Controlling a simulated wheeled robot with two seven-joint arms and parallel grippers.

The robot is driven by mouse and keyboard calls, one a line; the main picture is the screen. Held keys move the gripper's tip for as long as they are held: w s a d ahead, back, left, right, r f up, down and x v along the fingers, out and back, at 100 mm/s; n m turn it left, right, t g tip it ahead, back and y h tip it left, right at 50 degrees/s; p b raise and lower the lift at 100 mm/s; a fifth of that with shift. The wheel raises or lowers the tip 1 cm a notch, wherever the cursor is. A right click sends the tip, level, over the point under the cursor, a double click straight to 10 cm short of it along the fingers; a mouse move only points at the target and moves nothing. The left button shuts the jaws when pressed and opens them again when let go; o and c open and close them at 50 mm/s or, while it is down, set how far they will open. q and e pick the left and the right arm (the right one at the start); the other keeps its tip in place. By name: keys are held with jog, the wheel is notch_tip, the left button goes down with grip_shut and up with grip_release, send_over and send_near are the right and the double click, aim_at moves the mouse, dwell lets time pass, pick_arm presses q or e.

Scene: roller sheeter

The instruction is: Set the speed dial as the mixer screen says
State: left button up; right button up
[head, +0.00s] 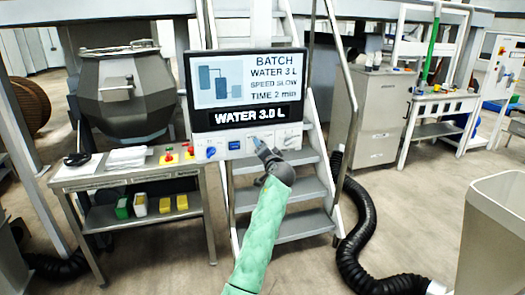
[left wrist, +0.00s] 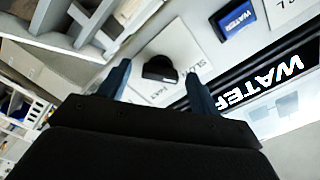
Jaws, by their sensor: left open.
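The mixer screen (head: 245,85) in the head view reads "BATCH, WATER 3 L, SPEED SLOW, TIME 2 min", with "WATER 3.0 L" on a black strip below. My left gripper (head: 259,145) is at the control panel under the screen and covers most of the speed dial there. In the left wrist view the dark speed dial (left wrist: 160,68) is on a white plate marked "SLOW" and apparently "FAST". The two blue fingers of my left gripper (left wrist: 157,73) are open, one on each side of the dial. I cannot tell whether they touch it or where it points. My right gripper is not in view.
A steel side table (head: 130,170) stands at the left, metal steps (head: 290,195) behind the panel, and a black hose (head: 358,215) on the floor.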

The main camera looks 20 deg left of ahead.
pick_arm(q)
jog(key=b+v, duration=0.1)
jog(key=v, duration=0.6)
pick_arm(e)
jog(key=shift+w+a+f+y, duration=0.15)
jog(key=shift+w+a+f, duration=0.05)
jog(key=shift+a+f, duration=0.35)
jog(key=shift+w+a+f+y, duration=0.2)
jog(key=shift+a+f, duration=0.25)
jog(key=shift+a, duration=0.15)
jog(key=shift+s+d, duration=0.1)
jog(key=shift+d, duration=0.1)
pick_arm(q)
jog(key=shift+f, duration=0.1)
